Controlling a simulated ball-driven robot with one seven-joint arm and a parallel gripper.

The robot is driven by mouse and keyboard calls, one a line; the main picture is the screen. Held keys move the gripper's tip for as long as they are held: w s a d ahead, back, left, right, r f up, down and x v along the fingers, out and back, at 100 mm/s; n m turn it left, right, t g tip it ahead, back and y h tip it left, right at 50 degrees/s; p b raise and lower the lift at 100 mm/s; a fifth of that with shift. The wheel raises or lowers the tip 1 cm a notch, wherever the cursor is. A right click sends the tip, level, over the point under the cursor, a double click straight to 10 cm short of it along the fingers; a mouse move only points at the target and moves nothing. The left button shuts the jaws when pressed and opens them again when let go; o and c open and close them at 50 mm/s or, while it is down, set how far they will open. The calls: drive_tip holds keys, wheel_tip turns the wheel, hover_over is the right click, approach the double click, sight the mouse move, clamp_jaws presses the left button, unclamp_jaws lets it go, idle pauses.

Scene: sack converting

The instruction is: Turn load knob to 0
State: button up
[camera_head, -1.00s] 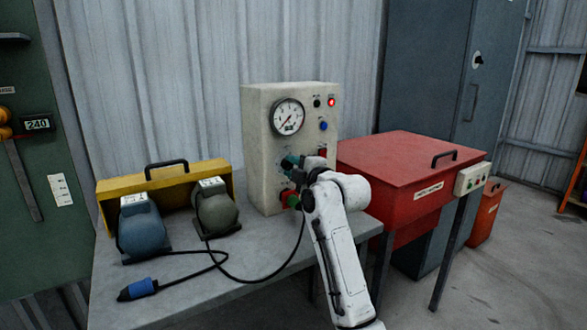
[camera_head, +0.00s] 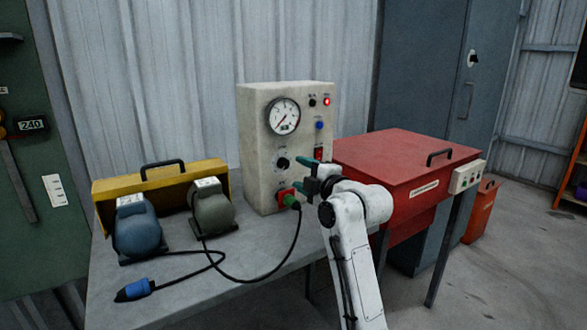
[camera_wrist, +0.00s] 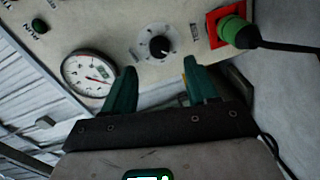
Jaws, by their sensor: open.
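The load knob (camera_head: 283,163) is a round black knob with a pale mark, low on the front of the cream control box (camera_head: 258,150). In the wrist view the knob (camera_wrist: 160,46) sits on a light dial plate, beyond the gap between the fingers. My gripper (camera_head: 307,176) has green fingers and stands in front of the box, to the right of the knob and apart from it. In the wrist view my gripper (camera_wrist: 160,85) is open with nothing between its fingers. The knob's exact setting is too small to read.
A gauge (camera_head: 284,116) is above the knob. A green plug (camera_head: 290,200) with a black cable sits in a red socket below it. Two motors, one blue (camera_head: 138,228) and one grey-green (camera_head: 212,210), stand left on the bench. A red lidded bin (camera_head: 400,170) is at the right.

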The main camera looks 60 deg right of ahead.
drive_tip(key=shift+v, duration=2.15)
